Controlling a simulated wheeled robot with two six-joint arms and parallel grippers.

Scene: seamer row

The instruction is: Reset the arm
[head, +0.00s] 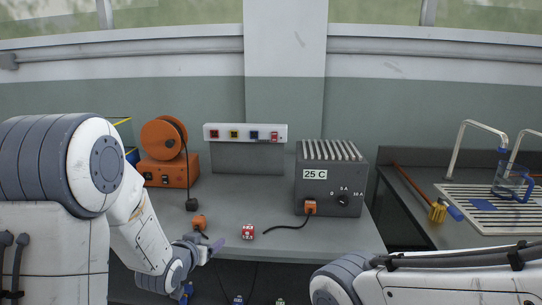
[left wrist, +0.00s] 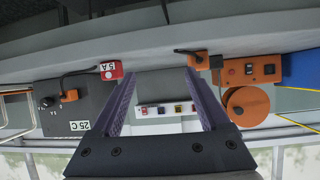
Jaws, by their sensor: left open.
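My left arm (head: 150,235) comes in from the left and bends down toward the front of the grey bench. My left gripper (head: 212,247) is at the bench's front edge, near an orange plug (head: 199,222) and left of a small red block (head: 247,232). In the left wrist view, which is upside down, the purple fingers of the left gripper (left wrist: 157,78) are spread apart with nothing held between them. The red block (left wrist: 110,70) shows a "5 A" label there. My right arm (head: 440,283) crosses the lower right; its gripper is out of the picture.
A grey box marked "25 C" (head: 330,185) stands on the bench (head: 340,235). An orange reel unit (head: 165,160) is at the back left, and a panel with coloured switches (head: 245,133) is at the back. A brush (head: 437,212) and jug (head: 510,182) are on the right counter.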

